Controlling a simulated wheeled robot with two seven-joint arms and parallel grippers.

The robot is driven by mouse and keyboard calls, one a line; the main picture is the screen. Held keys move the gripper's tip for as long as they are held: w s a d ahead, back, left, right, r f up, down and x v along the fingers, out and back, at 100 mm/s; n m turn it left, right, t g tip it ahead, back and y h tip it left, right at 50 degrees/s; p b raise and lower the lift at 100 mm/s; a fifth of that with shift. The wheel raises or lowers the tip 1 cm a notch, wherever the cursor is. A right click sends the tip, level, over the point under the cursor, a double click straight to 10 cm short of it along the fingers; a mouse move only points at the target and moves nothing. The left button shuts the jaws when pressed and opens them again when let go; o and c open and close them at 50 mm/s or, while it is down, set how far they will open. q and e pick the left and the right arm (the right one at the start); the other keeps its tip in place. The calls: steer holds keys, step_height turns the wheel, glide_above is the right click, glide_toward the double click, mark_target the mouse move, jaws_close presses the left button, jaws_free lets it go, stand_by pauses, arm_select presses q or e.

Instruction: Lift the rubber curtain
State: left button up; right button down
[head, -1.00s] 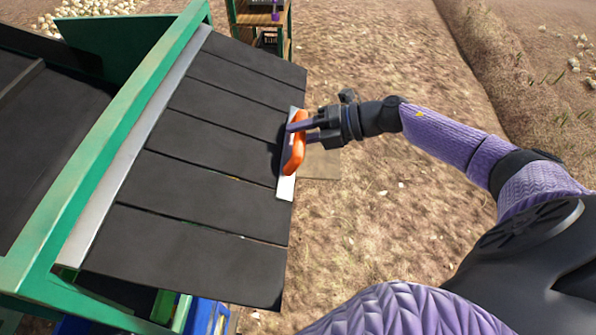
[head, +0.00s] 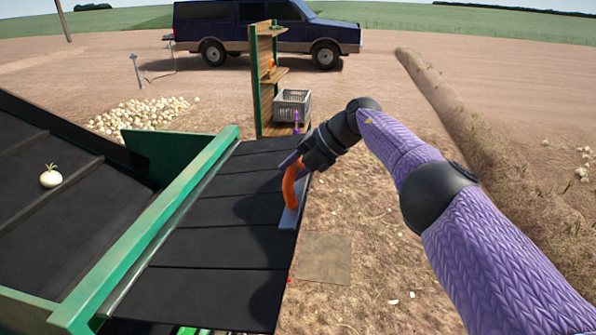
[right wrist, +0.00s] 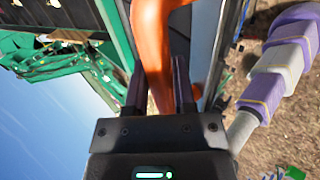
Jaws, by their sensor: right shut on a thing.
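The rubber curtain (head: 225,240) is a row of wide black slats hinged along the green frame (head: 150,225) and sloping outward from it in the head view. An orange handle (head: 290,187) sits on a pale metal plate (head: 289,218) at the curtain's outer edge. My right gripper (head: 293,168) is shut on the orange handle, which also passes between its fingers in the right wrist view (right wrist: 152,50). My left gripper is not in view.
A white onion (head: 51,176) lies on the black conveyor (head: 35,215) at left. A wooden shelf (head: 262,85) with a grey crate (head: 292,104) stands behind the curtain. A blue vehicle (head: 260,30) is parked farther back. The dirt ground right of the curtain is open.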

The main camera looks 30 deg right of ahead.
steer(key=shift+w+a+r, duration=0.1)
steer(key=shift+a+r, duration=0.05)
steer(key=shift+r, duration=0.05)
stand_by(0.3)
steer(key=c, duration=0.7)
jaws_free()
steer(key=shift+o, duration=1.2)
steer(key=shift+w+a, duration=0.2)
steer(key=shift+s+d, duration=0.1)
steer(key=shift+d, duration=0.05)
